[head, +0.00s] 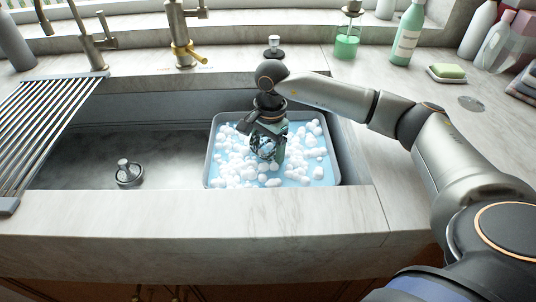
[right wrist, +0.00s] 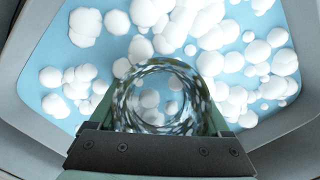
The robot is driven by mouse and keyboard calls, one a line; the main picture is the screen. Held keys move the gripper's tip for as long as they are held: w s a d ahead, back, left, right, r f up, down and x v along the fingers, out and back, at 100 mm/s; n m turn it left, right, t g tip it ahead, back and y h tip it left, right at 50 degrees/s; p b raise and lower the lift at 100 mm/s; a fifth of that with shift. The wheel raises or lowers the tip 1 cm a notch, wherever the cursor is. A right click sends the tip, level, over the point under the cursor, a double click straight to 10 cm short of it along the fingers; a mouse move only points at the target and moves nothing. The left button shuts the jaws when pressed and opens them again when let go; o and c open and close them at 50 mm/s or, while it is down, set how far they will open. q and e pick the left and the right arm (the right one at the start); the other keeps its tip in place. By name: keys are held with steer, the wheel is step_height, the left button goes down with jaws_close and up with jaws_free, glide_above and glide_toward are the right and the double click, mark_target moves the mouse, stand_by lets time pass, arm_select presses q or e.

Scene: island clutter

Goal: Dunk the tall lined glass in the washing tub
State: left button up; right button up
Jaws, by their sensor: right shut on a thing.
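The washing tub (head: 208,160) is a grey rectangular basin of blue water with white foam, standing in the right part of the sink. My right gripper (head: 268,140) points down over the tub and is shut on the tall lined glass (head: 262,150). In the right wrist view the glass (right wrist: 160,95) is clear and round-mouthed, seen from above between the fingers, with foam and water behind it. The gripper hides part of the glass. I cannot tell whether its lower end is in the water. My left gripper is not in view.
A slatted drying rack (head: 48,125) lies across the sink's left side. The sink floor (head: 75,165) is bare apart from a drain fitting (head: 128,174). Taps (head: 182,40), a green bottle (head: 408,35), a soap dish (head: 446,74) and a green dispenser (head: 347,42) stand behind.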

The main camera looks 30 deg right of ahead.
steer(key=shift+d, duration=0.55)
steer(key=shift+a, duration=0.15)
steer(key=shift+a, duration=1.1)
steer(key=shift+d, duration=1.25)
steer(key=shift+a, duration=0.15)
